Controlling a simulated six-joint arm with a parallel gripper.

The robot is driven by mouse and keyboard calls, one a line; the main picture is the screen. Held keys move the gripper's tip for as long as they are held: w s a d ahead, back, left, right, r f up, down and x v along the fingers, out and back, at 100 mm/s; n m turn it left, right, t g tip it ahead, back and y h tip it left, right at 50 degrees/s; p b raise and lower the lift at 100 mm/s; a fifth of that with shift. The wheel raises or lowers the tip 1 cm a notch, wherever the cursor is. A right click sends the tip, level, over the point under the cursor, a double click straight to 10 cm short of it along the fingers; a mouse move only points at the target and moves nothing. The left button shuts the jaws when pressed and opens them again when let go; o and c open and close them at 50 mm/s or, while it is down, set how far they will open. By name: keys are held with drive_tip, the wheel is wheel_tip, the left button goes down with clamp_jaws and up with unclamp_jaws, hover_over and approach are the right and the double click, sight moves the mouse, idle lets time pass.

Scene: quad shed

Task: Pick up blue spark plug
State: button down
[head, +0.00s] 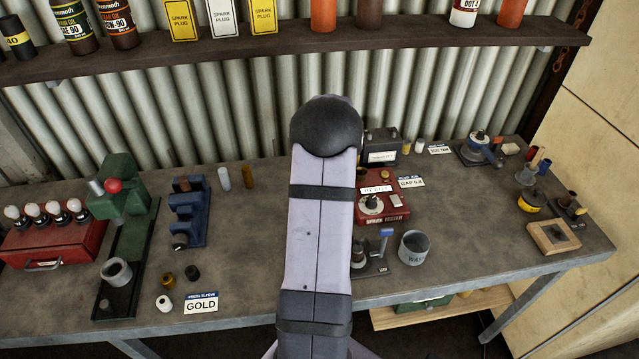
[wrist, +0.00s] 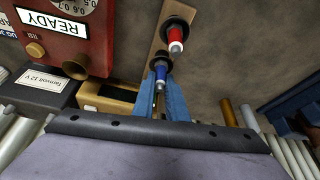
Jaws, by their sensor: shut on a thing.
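The blue spark plug (wrist: 160,72) is in the wrist view, between the two blue fingers of my gripper (wrist: 165,97). The fingers are shut on it near its blue band. A black ring sits around the far end of the plug, at the end of a wooden strip (wrist: 159,38). I cannot tell whether the plug is still seated there or lifted clear. A red spark plug (wrist: 176,35) stands in a similar black ring just beyond it. In the head view my arm hides the gripper and both plugs.
A red tester (head: 385,210) stands right of my arm, and its READY sign shows in the wrist view (wrist: 53,36). A battery (wrist: 42,90) and a tan box (wrist: 105,97) are close by. A waste can (head: 413,247) stands near the bench front. Bare bench (head: 470,215) lies right.

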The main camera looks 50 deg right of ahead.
wheel_tip(320, 180, up, 9)
drive_tip(key=b, duration=0.2)
drive_tip(key=shift+b, duration=0.4)
drive_tip(key=shift+r, duration=0.5)
drive_tip(key=shift+r+p, duration=0.35)
drive_tip(key=shift+p, duration=0.05)
drive_tip(key=shift+s+p, duration=0.15)
drive_tip(key=shift+p, duration=0.3)
drive_tip(key=s+d+m+g+h+p, duration=0.1)
drive_tip(key=s+d+m+g+p, duration=0.3)
drive_tip(key=d+m, duration=0.7)
drive_tip(key=s+m+p, duration=0.2)
drive_tip(key=shift+s+d+f+g+h, duration=0.2)
drive_tip(key=shift+s+f+g+h, duration=0.1)
drive_tip(key=shift+s+h, duration=0.1)
